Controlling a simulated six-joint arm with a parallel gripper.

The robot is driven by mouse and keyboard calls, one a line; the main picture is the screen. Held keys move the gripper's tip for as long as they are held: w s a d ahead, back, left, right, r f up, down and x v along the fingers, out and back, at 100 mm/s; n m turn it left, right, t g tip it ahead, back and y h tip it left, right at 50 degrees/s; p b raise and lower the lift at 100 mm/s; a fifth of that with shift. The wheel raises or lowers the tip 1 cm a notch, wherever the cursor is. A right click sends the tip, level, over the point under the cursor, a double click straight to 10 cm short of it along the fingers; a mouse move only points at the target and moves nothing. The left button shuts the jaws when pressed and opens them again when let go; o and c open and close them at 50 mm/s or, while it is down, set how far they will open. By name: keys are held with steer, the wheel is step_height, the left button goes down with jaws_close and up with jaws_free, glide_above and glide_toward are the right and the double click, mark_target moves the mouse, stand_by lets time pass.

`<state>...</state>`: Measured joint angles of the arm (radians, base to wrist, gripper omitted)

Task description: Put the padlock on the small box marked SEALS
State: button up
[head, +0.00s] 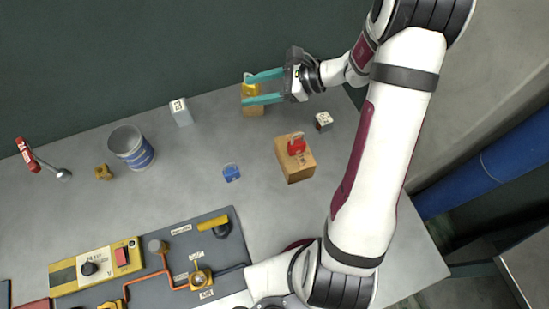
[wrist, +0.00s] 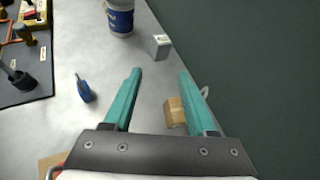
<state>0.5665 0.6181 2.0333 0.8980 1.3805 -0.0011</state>
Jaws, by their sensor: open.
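A yellow padlock (head: 250,90) with a grey shackle appears on or just behind a small cardboard box (head: 253,109) at the back of the table. I cannot read a SEALS mark on it. My gripper (head: 247,89) is open, its two teal fingers either side of the padlock in the head view. In the wrist view, my gripper (wrist: 160,73) is open with nothing clearly between the fingertips. The small box (wrist: 175,112) shows there beside the right finger, which hides most of the padlock. A red padlock (head: 296,146) sits on a larger cardboard box (head: 297,167).
A blue padlock-like object (head: 231,173) lies mid-table. A white box (head: 181,113), a dark-and-white box (head: 324,121), a grey bucket (head: 130,147) and a small brass-coloured part (head: 103,172) stand around. A dark panel (head: 185,260) fills the front left. A dark wall rises behind.

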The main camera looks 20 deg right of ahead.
steer(key=s+a+r+n+g, duration=0.4)
steer(key=s+a+r+n, duration=0.1)
steer(key=s+a, duration=0.15)
steer(key=s+d+r+n+g+h, duration=0.1)
steer(key=s+n+h, duration=0.8)
steer(key=s, duration=1.1)
steer(key=r+n+g, duration=0.1)
steer(key=n, duration=0.1)
steer(key=shift+s+n, duration=0.3)
steer(key=shift+s, duration=0.05)
